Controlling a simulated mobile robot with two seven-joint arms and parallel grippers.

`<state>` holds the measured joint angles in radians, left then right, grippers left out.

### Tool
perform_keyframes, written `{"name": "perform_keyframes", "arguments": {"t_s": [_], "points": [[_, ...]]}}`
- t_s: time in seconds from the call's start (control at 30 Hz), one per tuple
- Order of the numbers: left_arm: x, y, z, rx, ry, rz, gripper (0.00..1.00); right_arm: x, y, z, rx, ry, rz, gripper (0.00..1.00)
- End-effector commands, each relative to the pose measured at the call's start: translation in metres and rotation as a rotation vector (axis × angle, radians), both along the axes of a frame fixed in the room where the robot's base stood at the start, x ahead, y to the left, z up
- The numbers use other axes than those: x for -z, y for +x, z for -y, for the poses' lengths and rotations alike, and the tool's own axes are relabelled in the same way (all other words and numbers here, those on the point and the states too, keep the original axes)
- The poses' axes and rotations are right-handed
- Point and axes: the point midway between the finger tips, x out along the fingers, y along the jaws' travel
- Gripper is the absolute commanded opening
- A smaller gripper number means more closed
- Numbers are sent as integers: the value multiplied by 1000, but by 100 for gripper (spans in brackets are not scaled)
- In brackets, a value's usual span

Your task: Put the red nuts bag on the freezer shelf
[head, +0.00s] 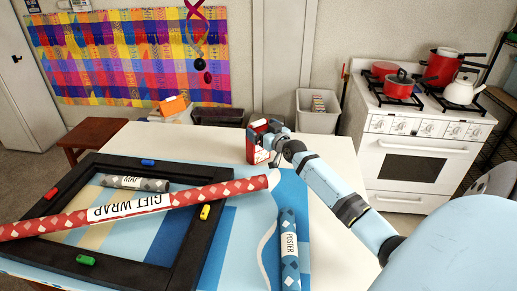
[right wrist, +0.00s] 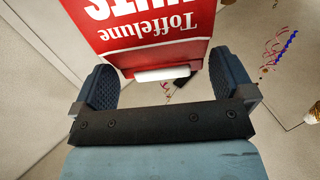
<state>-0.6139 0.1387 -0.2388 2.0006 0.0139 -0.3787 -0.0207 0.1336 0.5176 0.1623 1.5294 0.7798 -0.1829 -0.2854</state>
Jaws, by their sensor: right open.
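The red nuts bag (head: 256,150) appears to stand upright on the white table near its back edge in the head view. My right gripper (head: 265,128) is at its upper part, partly covering it. In the right wrist view, the red bag (right wrist: 150,28) with white lettering, upside down, lies ahead of and between the two spread fingers of my right gripper (right wrist: 160,82). The jaws are open, and I see gaps beside the bag. My left gripper is out of view. I cannot make out a freezer shelf in either view.
The white table (head: 325,152) holds a black frame (head: 188,252), a gift wrap roll (head: 130,207), a map roll (head: 135,183) and a poster roll (head: 289,250). A bin (head: 318,121) and a stove (head: 415,160) with red pots stand behind.

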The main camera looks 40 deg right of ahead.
Motion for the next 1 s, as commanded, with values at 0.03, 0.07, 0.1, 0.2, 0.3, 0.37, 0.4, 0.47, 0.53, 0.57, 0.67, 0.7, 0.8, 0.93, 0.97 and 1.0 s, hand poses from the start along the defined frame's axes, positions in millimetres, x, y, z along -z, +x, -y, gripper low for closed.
{"name": "perform_keyframes", "arguments": {"t_s": [0.03, 0.07, 0.1, 0.2, 0.3, 0.37, 0.4, 0.47, 0.53, 0.57, 0.67, 0.7, 0.8, 0.93, 0.97, 1.0], "points": [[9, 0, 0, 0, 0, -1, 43, 4, 8, 1, 0, 1, 2, 100], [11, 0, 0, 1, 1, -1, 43, 3, 12, 1, 1, 0, 2, 100], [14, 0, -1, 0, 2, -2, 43, 3, 16, 2, 1, 1, 1, 100], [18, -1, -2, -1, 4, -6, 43, 2, 23, 3, 1, 0, 1, 100], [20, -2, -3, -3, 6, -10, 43, 1, 25, 3, 1, -1, -1, 100], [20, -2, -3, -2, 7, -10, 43, 0, 24, 3, 0, -1, -1, 100], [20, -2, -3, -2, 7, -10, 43, 0, 24, 3, 0, -1, -1, 100], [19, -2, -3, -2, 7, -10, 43, 0, 24, 3, 0, -1, -1, 98], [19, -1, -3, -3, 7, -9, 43, 0, 24, 3, 0, -1, -1, 82], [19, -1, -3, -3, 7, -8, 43, 0, 24, 3, 0, -1, -1, 75], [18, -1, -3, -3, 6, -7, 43, 0, 24, 3, 0, -1, -1, 52], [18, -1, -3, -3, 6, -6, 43, 0, 24, 3, 0, -1, -1, 43], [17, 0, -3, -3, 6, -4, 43, -1, 24, 3, 1, -1, 1, 34], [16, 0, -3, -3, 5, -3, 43, -1, 24, 3, 1, -1, 1, 34], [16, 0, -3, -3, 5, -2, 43, -1, 24, 3, 1, -1, 1, 34], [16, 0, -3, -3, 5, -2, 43, -3, 24, 3, 0, -1, 2, 34]]}}
